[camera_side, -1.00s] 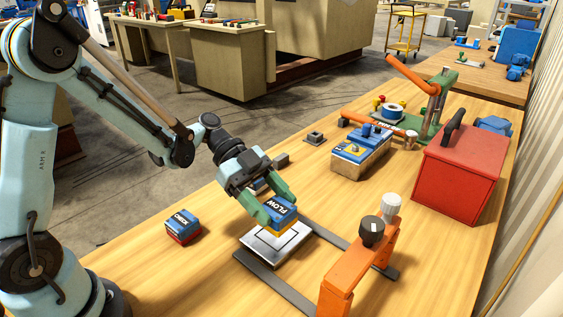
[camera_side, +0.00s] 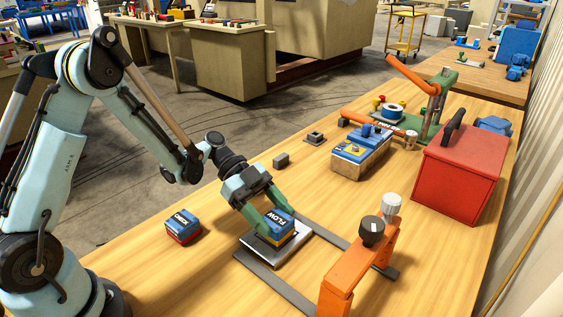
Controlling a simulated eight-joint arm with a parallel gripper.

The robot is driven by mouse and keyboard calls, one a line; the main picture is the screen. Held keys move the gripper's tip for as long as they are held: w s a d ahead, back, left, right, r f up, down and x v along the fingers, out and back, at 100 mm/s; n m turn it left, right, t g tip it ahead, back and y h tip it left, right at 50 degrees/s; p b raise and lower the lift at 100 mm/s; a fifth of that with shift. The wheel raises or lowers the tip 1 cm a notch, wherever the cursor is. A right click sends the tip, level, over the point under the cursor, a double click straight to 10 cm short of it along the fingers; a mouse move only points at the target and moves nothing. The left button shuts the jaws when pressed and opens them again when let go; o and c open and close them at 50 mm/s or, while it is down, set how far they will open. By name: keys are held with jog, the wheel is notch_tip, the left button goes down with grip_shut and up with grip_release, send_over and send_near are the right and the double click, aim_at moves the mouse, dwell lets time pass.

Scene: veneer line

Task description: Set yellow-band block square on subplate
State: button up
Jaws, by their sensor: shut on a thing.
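The yellow-band block (camera_side: 279,229), blue on top with a "FLOW" label, is between the green fingers of my gripper (camera_side: 273,219). My gripper is shut on it from the upper left. The block is over the middle of the silver subplate (camera_side: 297,247), with a dark area around its lower edge. It looks roughly level and low, but I cannot tell whether it touches the plate or sits fully square. Its far faces are hidden, and the fingers cover part of its sides.
A red-and-blue block (camera_side: 183,229) stands left of the subplate. An orange clamp frame (camera_side: 347,262) with knobs stands close on the right. Grey bars (camera_side: 272,283) flank the plate. A red box (camera_side: 458,166) and a blue-topped wooden block (camera_side: 360,155) are farther back.

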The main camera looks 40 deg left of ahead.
jog(key=o, duration=1.5)
jog(key=shift+f, duration=0.1)
jog(key=v, duration=1.2)
jog(key=shift+s+d+r+n+t+y, duration=0.3)
jog(key=shift+s+r+n+t+y, duration=0.75)
jog(key=shift+n+y, duration=1.5)
jog(key=shift+s+d+r+n+t+y, duration=0.4)
jog(key=shift+s+n+t+y, duration=1.05)
jog(key=shift+n, duration=2)
jog(key=shift+s+d+r+n+t+y, duration=0.25)
jog(key=shift+s+r+n+t+y, duration=0.8)
jog(key=shift+n+y, duration=1.5)
jog(key=shift+s+f+n+h, duration=0.3)
jog(key=shift+s+n+h, duration=0.15)
